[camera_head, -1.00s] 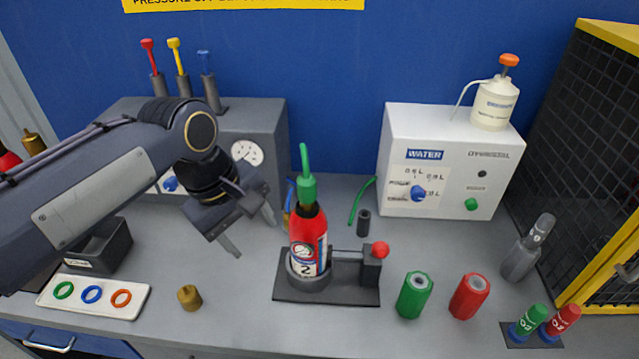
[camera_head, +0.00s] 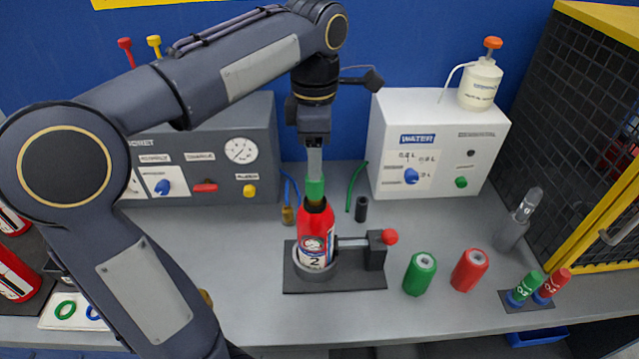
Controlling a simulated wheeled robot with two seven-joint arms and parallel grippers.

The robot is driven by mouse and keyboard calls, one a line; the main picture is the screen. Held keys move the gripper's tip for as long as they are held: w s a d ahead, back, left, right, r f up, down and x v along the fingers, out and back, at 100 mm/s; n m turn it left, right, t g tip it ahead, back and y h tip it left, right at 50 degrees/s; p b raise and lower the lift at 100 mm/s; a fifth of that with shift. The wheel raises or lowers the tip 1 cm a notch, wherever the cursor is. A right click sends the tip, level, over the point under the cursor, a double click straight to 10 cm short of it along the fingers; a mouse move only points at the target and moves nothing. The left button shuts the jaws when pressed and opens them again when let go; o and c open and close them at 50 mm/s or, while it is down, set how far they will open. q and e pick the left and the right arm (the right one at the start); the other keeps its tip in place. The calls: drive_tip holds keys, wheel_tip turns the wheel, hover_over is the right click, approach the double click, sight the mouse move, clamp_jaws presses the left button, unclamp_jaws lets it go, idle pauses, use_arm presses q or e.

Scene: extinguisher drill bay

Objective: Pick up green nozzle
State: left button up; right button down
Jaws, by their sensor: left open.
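The green nozzle (camera_head: 315,189) sits on top of the red extinguisher (camera_head: 315,226) marked 2, which stands upright in a dark clamp stand (camera_head: 300,283). My left gripper (camera_head: 314,170) points straight down directly over the nozzle, with its jaws open. A grey finger hides the nozzle's upper tube, and only the green lower part shows. I cannot tell whether the fingers touch it. My right gripper is not in view.
A green cylinder (camera_head: 420,273) and a red cylinder (camera_head: 469,270) stand right of the stand. A grey panel box (camera_head: 258,180) and a white water box (camera_head: 440,145) stand behind. A mesh cage (camera_head: 575,120) bounds the right. My left arm covers the bench's left side.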

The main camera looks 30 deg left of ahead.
sight(315, 198)
use_arm(q)
drive_tip(key=f, duration=0.6)
drive_tip(key=shift+s+p, duration=0.2)
drive_tip(key=shift+p, duration=0.15)
drive_tip(key=c, duration=1.1)
